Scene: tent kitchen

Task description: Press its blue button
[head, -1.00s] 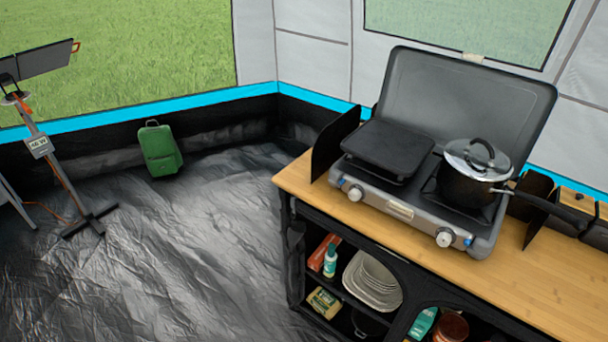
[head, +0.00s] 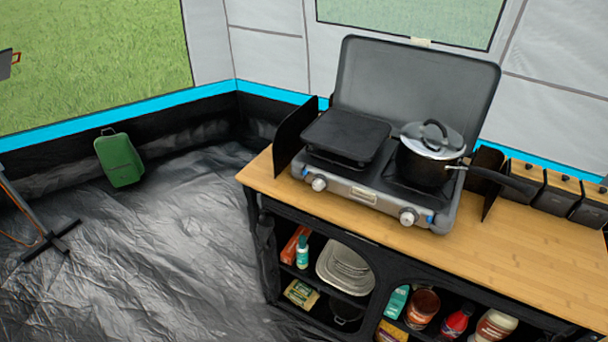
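A grey two-burner camping stove (head: 365,194) with its lid raised stands on the wooden counter in the head view. Its front has a silver knob at the left (head: 319,183) and one at the right (head: 408,216). A small blue spot (head: 430,219) shows beside the right knob, and another (head: 305,172) beside the left knob. They are too small to tell their exact shape. A black griddle plate (head: 346,134) covers the left burner. A black pot (head: 422,171) with a lid sits on the right burner. Neither of my grippers is in view.
The counter (head: 540,262) is bare to the right of the stove. Dark containers (head: 553,197) stand along its back right. Shelves below hold plates (head: 344,268), bottles and jars. A green bag (head: 119,160) and a stand (head: 50,240) are on the left. The dark floor between is clear.

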